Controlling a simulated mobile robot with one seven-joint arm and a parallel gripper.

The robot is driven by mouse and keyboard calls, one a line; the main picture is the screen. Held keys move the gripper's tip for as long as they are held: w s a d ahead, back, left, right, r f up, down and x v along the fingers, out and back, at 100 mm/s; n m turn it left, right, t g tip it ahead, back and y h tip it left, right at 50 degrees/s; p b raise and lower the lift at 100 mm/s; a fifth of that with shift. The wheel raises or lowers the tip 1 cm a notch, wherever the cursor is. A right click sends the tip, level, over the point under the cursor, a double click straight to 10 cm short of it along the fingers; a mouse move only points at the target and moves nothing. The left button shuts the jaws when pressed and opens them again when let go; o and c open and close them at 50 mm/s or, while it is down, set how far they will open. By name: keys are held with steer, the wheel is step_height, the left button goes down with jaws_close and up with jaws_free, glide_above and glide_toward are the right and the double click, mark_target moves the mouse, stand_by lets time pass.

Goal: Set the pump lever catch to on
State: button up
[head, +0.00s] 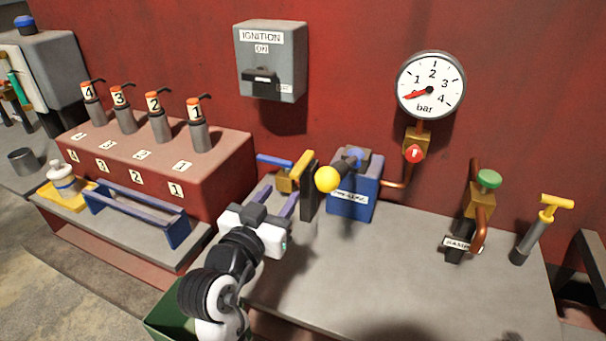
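A blue box (356,197) with a small white label stands against the red wall; the label is too small to read surely. A dark lever with a yellow ball knob (327,179) sticks out from its top toward the left front. I cannot make out the catch or its setting. My gripper (276,196) is to the left and front of the box, its two purple-grey fingers apart with nothing seen between them. A dark upright plate (309,190) stands between gripper and knob.
A pressure gauge (431,85) and an ignition box (271,61) are on the wall. A green-knobbed valve (488,180) and a yellow T-handle (556,202) stand at right. Numbered injectors (198,128) stand at left. The grey bench (400,265) is clear in front.

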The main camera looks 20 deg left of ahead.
mark_target(300, 166)
steer(key=w, duration=0.7)
steer(key=w+p, duration=0.1)
steer(key=w, duration=0.2)
steer(key=shift+w+d+r, duration=0.15)
steer(key=shift+w+d, duration=0.1)
steer(key=shift+w, duration=0.75)
steer(key=shift+c, duration=0.3)
jaws_close()
